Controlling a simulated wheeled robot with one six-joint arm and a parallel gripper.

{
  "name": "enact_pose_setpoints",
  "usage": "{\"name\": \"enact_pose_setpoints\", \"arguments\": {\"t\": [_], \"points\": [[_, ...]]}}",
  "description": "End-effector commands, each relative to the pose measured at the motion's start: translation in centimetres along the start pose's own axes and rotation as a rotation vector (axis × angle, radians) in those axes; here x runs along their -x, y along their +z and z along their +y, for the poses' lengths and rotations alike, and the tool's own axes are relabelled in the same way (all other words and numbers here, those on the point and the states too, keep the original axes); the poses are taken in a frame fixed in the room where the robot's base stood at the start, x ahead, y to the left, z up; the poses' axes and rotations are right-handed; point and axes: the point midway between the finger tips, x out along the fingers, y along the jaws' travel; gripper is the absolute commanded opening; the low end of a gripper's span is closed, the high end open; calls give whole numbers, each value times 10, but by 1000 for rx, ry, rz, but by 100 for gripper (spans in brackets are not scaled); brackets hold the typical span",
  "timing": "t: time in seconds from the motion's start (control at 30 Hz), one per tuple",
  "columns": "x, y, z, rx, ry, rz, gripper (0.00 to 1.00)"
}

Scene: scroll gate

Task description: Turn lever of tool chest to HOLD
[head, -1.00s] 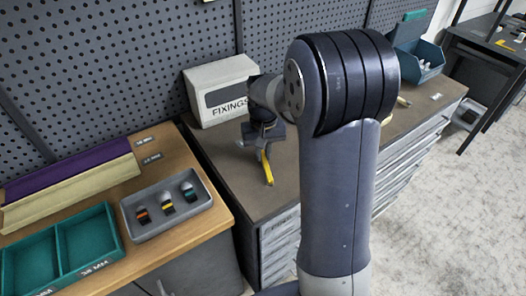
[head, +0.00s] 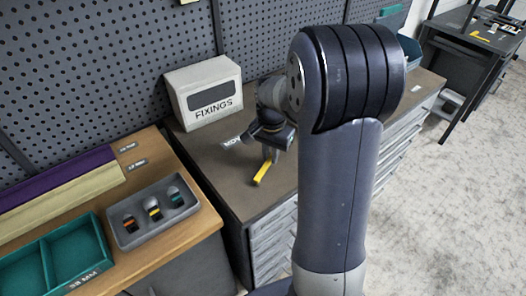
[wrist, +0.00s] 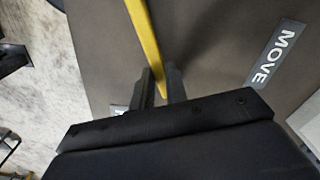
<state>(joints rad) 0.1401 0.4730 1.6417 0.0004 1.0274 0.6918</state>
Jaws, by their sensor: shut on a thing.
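The yellow lever (head: 263,172) lies over the dark top of the tool chest (head: 222,165). In the wrist view the lever (wrist: 147,40) runs from the top edge down between my fingers. My gripper (wrist: 161,82) is shut on the lever near one end; in the head view my gripper (head: 268,152) sits over its far end. A MOVE label (wrist: 275,52) is on the chest top to the right of the lever in the wrist view. A second pale label (wrist: 118,109) is mostly hidden by my gripper and cannot be read.
A white FIXINGS box (head: 203,92) stands at the back of the chest by the pegboard (head: 100,60). A wooden bench (head: 190,218) with a grey tray (head: 152,213) and a teal tray (head: 55,255) is at left. Open floor (head: 440,200) is at right.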

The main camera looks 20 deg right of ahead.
Motion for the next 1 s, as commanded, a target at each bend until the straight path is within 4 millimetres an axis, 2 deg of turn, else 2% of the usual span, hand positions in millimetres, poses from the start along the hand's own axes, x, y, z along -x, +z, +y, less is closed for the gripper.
{"name": "enact_pose_setpoints", "arguments": {"t": [0.2,0.5,1.0], "points": [[1,1,16,-184,-1,2,0],[1,5,29,-361,-1,2,0],[1,7,35,-443,-1,2,0]]}}
